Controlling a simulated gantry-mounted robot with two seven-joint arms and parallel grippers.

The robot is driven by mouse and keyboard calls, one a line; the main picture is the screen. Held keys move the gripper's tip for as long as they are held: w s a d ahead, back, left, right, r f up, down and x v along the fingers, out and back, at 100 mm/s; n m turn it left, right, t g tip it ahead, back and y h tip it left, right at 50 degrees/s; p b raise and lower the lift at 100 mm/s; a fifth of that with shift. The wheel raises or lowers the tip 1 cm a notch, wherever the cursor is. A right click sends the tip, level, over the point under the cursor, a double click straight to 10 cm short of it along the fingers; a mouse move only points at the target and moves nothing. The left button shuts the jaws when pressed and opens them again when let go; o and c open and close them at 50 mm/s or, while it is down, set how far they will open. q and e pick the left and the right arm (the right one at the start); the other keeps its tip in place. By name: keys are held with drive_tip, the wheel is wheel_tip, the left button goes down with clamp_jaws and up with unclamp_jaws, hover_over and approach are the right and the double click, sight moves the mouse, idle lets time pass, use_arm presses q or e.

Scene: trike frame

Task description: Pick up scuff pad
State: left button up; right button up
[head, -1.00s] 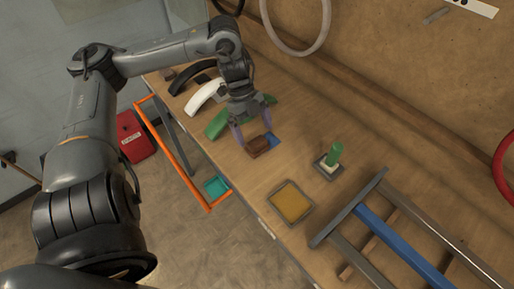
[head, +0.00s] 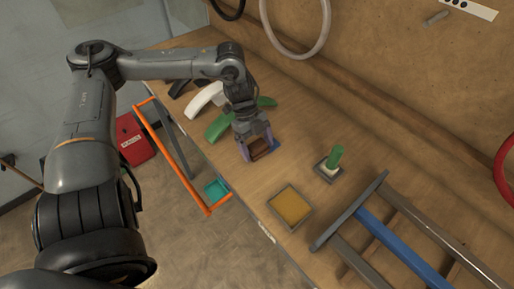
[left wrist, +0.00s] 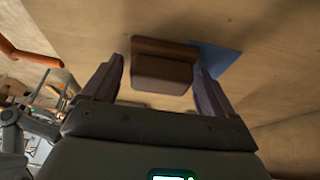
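The scuff pad appears to be the brown block (head: 260,148) on the wooden bench, beside a blue sheet (head: 276,146). In the left wrist view the brown block (left wrist: 162,68) lies just ahead of and between my fingers, its near part thicker than its far edge. The blue sheet (left wrist: 216,57) lies flat to its right. My left gripper (head: 258,150) is open over the block, one finger on each side; it also shows in the left wrist view (left wrist: 156,85), with gaps beside the block. My right gripper is not in view.
A tray with a yellow-brown surface (head: 290,207) and a green-handled tool on a small base (head: 334,160) stand to the right. Green (head: 218,125) and white (head: 204,96) curved pieces lie behind. A blue and grey frame (head: 390,237) occupies the right. An orange frame (head: 172,150) stands along the front edge.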

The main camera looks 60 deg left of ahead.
sight(257, 144)
use_arm(q)
drive_tip(key=c, duration=0.8)
drive_tip(key=shift+r, duration=0.15)
wheel_tip(257, 144, up, 10)
drive_tip(key=shift+f+b, duration=0.1)
drive_tip(key=shift+b, duration=0.8)
drive_tip(key=o, duration=0.3)
drive_tip(key=shift+c, duration=0.9)
